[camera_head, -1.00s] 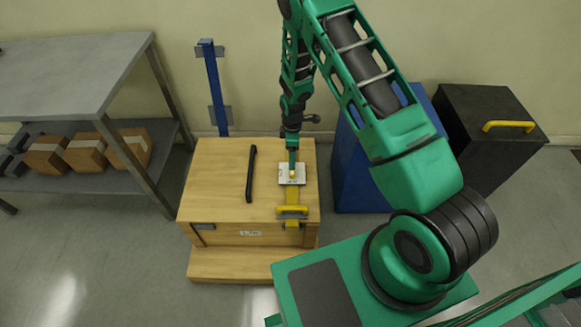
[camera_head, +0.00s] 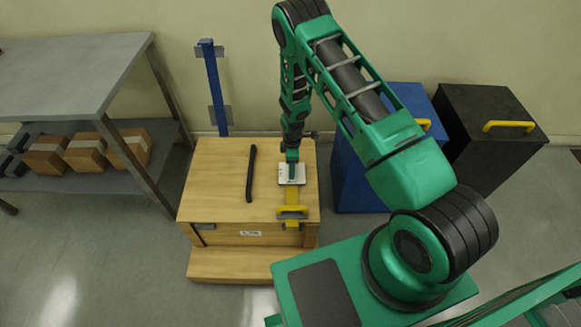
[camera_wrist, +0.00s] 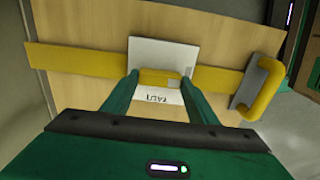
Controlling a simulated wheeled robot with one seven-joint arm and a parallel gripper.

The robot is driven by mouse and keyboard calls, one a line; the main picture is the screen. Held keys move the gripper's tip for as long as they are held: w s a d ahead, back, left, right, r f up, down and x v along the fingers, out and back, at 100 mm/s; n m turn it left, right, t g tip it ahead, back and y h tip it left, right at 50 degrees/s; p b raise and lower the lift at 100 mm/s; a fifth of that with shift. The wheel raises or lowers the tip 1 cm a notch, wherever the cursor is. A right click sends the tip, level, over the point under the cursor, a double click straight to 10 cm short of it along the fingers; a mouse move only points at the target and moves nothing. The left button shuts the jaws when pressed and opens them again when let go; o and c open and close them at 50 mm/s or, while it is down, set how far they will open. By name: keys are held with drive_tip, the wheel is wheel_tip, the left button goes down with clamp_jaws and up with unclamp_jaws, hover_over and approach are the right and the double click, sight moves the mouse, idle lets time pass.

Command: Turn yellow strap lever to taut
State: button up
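The plate is on top of a wooden crate, over a yellow strap (camera_wrist: 75,58). My gripper (camera_wrist: 161,78) is down at the plate, its two green fingers on either side of the lever.
The wooden crate (camera_head: 218,180) carries a black bar (camera_head: 251,173) left of the plate and a yellow handle (camera_head: 292,211) at its front. A blue bin (camera_head: 360,180) and a black bin (camera_head: 495,140) stand to the right. A grey shelf table (camera_head: 70,75) stands left.

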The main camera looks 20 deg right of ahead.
drive_tip(key=shift+w, duration=0.15)
drive_tip(key=c, duration=0.3)
drive_tip(key=m, duration=0.4)
drive_tip(key=shift+w+m, duration=0.1)
drive_tip(key=shift+m, duration=0.2)
drive_tip(key=m, duration=0.3)
drive_tip(key=shift+d+r+m, duration=0.1)
drive_tip(key=shift+m, duration=0.3)
drive_tip(key=m, duration=0.5)
drive_tip(key=shift+w, duration=0.1)
drive_tip(key=shift+m, duration=2.3)
